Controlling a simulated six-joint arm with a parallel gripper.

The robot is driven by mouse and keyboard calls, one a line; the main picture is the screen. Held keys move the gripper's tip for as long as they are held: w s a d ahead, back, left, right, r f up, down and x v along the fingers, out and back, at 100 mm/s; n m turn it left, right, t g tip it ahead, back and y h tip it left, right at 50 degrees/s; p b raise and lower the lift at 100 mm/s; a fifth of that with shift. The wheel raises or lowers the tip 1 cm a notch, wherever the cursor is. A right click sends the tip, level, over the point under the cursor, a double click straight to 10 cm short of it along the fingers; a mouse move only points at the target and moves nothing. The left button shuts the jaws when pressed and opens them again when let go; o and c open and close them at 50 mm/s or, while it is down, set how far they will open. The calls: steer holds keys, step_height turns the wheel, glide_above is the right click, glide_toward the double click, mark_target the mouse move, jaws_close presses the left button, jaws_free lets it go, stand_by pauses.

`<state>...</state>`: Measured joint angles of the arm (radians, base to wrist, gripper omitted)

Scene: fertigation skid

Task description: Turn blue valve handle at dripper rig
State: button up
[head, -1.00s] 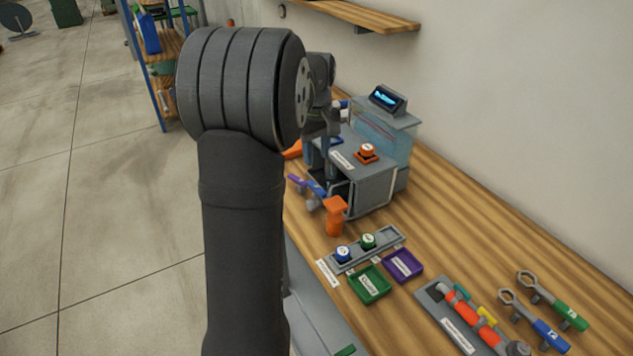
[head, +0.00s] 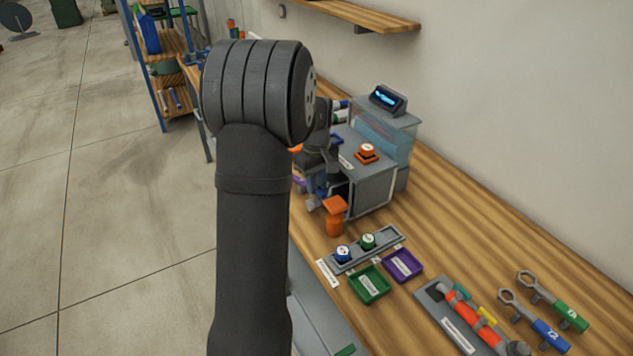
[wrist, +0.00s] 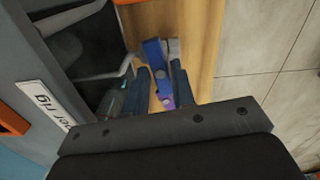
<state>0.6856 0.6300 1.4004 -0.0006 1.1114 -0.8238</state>
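The dripper rig (head: 366,187) is a grey box on the bench with a label on top, partly readable in the wrist view (wrist: 48,103). The blue valve handle (wrist: 154,54) shows in the wrist view just ahead of my gripper, beside the rig, with a purple part (wrist: 166,101) nearer to me. My gripper (wrist: 154,80) is open, its two fingers apart with the handle in line with the gap. I cannot tell whether the fingers touch it. In the head view my arm hides the blue handle and the fingertips; only a bit of purple (head: 298,181) shows.
A tray with blue and green knobs (head: 360,252), green (head: 370,284) and purple (head: 404,265) trays and wrenches (head: 540,320) lie nearer. Floor is open at left.

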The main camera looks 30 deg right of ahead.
jaws_close()
steer(key=shift+m, duration=0.9)
steer(key=shift+o, duration=2.1)
jaws_free()
step_height(320, 180, up, 18)
steer(key=shift+f, duration=0.25)
step_height(320, 180, down, 18)
steer(key=shift+r, duration=0.2)
